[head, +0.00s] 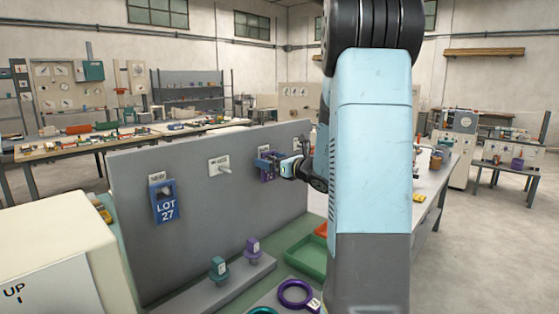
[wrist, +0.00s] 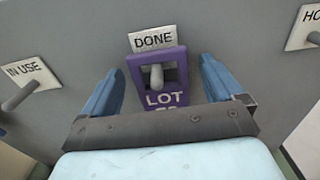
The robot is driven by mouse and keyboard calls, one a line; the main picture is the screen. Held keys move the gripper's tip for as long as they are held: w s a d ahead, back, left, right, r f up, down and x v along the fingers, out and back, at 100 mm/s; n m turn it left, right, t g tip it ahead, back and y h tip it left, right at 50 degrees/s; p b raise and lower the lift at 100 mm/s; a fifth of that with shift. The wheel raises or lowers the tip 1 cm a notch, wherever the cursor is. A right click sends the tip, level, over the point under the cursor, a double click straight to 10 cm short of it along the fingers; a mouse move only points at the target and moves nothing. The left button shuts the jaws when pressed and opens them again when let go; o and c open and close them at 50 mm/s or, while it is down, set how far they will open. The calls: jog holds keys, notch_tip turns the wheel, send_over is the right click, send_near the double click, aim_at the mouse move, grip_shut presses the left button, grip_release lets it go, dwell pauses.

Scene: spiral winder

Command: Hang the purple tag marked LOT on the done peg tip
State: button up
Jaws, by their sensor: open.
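The purple LOT tag (wrist: 165,98) is at the done peg (wrist: 156,77), under the DONE label (wrist: 154,39). In the wrist view the peg shows through the tag's window, and the tag hangs about upright against the grey panel. The lower part of the tag is hidden by my gripper's body. My gripper (wrist: 161,68) is open, with one blue finger on each side of the tag and a visible gap to both sides. In the head view the tag (head: 267,172) is partly covered by my gripper (head: 279,166).
The in-use peg (wrist: 20,95) is bare, left of the tag. A blue LOT 27 tag (head: 165,203) hangs farther left on the panel (head: 205,225). Below are a green tray (head: 303,262), a purple ring (head: 295,293) and two small knobbed blocks, teal (head: 219,268) and purple (head: 253,247).

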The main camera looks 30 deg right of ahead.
jog(key=v, duration=1.4)
jog(key=s+a+n+g+y, duration=0.2)
jog(key=s+a+n+g, duration=0.35)
jog(key=a+n, duration=0.4)
jog(key=s+a+n+g+y, duration=0.1)
jog(key=s+a+n+g, duration=0.5)
jog(key=a, duration=0.7)
jog(key=s+d+r+n+h, duration=0.1)
jog(key=s+n+h, duration=0.8)
jog(key=n, duration=0.7)
jog(key=shift+s, duration=0.95)
jog(key=shift+n, duration=0.25)
